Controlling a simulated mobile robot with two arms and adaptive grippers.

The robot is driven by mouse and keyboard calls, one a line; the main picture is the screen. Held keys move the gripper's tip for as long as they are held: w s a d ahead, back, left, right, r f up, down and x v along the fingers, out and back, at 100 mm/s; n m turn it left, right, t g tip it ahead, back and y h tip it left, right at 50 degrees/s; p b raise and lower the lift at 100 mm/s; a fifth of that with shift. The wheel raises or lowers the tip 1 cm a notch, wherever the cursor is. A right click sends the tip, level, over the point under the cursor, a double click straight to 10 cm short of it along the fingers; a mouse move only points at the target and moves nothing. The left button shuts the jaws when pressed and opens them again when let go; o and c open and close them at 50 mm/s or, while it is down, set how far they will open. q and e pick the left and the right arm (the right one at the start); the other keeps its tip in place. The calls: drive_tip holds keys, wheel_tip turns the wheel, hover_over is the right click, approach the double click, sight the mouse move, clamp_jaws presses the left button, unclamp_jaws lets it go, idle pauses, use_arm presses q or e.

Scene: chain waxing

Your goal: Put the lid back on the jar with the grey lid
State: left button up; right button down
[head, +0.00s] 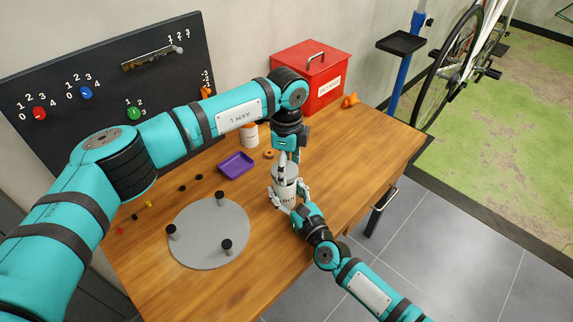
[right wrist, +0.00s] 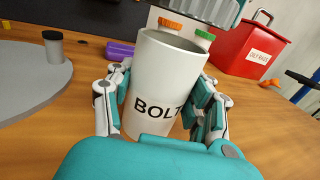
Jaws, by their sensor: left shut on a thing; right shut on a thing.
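The white jar marked "BOLT" (right wrist: 160,90) stands upright on the bench, and its open rim shows in the right wrist view. My right gripper (right wrist: 163,105) is shut around the jar, with fingers on both sides; it also shows low at the jar in the head view (head: 285,198). My left gripper (head: 287,160) points down from above and is shut on the grey lid (head: 285,171). The lid is over the jar; in the right wrist view, a grey ribbed edge (right wrist: 205,9) shows above the rim, apart from it. The left fingertips are partly hidden.
A white jar with an orange lid (head: 250,134) and a purple tray (head: 237,165) lie behind. A round grey plate (head: 205,245) with black-topped posts is at left. A red box (head: 312,80) stands at the back. Bare wood lies right of the jar.

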use_arm(q)
drive_tip(key=shift+f, duration=0.9)
drive_tip(key=shift+f, duration=0.6)
